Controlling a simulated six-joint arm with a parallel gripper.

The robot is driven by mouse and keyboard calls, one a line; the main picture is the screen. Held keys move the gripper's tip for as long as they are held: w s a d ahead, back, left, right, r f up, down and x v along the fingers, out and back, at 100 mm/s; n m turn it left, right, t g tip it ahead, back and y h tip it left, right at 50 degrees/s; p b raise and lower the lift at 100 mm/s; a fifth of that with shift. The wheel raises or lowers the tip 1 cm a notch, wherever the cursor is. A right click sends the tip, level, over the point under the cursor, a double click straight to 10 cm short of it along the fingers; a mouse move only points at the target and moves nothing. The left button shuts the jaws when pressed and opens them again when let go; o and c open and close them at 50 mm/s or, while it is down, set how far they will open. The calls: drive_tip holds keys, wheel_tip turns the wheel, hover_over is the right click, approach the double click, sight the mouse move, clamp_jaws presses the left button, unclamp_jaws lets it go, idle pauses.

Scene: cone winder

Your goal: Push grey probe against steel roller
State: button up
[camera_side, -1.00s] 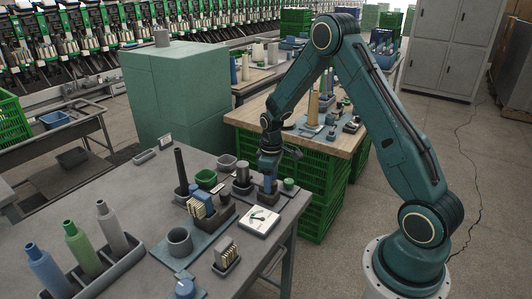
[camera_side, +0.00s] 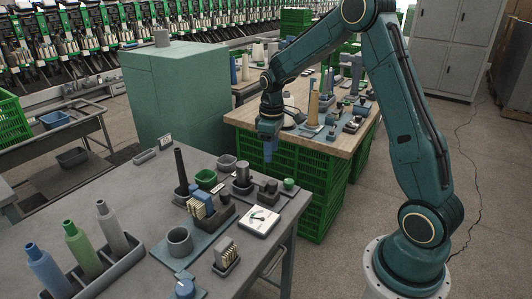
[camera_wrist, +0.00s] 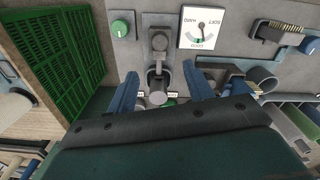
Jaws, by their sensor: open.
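The grey probe (camera_side: 268,190) is a dark, short upright piece on a small base near the table's right edge. It also shows in the wrist view (camera_wrist: 159,42). The steel roller (camera_side: 242,175) stands upright in a dark holder just left of the probe. In the wrist view a grey round top, likely the roller (camera_wrist: 158,97), lies close in line with the probe; I cannot tell whether they touch. My gripper (camera_side: 268,152) hangs above and behind them. Its blue fingers are spread and empty, on either side of this line in the wrist view (camera_wrist: 160,72).
A white dial gauge (camera_side: 262,221) lies in front of the probe and a green knob (camera_side: 289,184) behind it. Green crates (camera_side: 318,190) stand beyond the table.

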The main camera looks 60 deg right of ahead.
drive_tip(key=shift+r, duration=1.25)
drive_tip(key=s+a+r+m+t, duration=0.1)
drive_tip(key=s+a+r+t, duration=0.2)
drive_tip(key=s+a+r, duration=0.85)
drive_tip(key=s+a+r+m+t, duration=0.1)
drive_tip(key=s+a, duration=0.1)
drive_tip(key=s, duration=0.4)
drive_tip(key=s+a+r+m+t, duration=0.1)
drive_tip(key=s+a, duration=0.2)
drive_tip(key=s, duration=0.4)
drive_tip(key=shift+r+t, duration=0.2)
drive_tip(key=shift+t, duration=0.1)
drive_tip(key=shift+o, duration=0.2)
